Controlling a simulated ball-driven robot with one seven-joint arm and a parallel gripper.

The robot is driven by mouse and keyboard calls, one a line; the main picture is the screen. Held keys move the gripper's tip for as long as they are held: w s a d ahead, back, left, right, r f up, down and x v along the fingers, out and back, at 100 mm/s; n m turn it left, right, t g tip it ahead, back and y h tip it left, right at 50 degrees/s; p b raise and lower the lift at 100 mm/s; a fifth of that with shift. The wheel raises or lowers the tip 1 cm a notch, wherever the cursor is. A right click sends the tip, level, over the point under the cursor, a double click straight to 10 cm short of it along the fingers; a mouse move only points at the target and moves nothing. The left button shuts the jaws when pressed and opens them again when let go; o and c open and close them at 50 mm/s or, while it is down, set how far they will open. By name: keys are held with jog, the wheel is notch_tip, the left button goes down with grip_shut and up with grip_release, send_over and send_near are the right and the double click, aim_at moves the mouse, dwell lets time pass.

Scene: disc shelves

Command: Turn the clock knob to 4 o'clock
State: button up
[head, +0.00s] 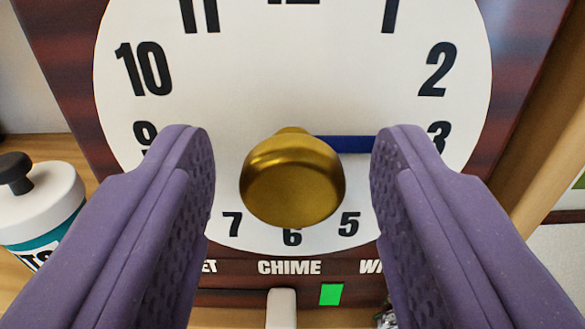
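The clock (290,75) has a white round face with black numbers in a dark reddish wooden case and fills the middle of the head view. A round brass knob (292,182) stands out from its centre. A blue hand (345,144) reaches right from behind the knob toward the 3. My gripper (292,172) is open, with one purple finger on each side of the knob and a visible gap on both sides. The fingers hide the 8 and the 4 and partly cover the 9 and the 3.
A white and teal jar (42,205) with a black knob on its lid stands at the left. Below the face are a CHIME label (289,267), a white lever (281,307) and a green mark (331,294). A wooden shelf panel (530,130) rises at the right.

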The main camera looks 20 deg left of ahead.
jog(key=c, duration=0.9)
jog(key=shift+o, duration=0.2)
jog(key=shift+m, duration=0.3)
jog(key=shift+m+b, duration=0.8)
jog(key=shift+m, duration=1.8)
jog(key=shift+b, duration=0.3)
jog(key=o, duration=1)
jog(key=shift+d, duration=0.1)
jog(key=shift+o, duration=0.2)
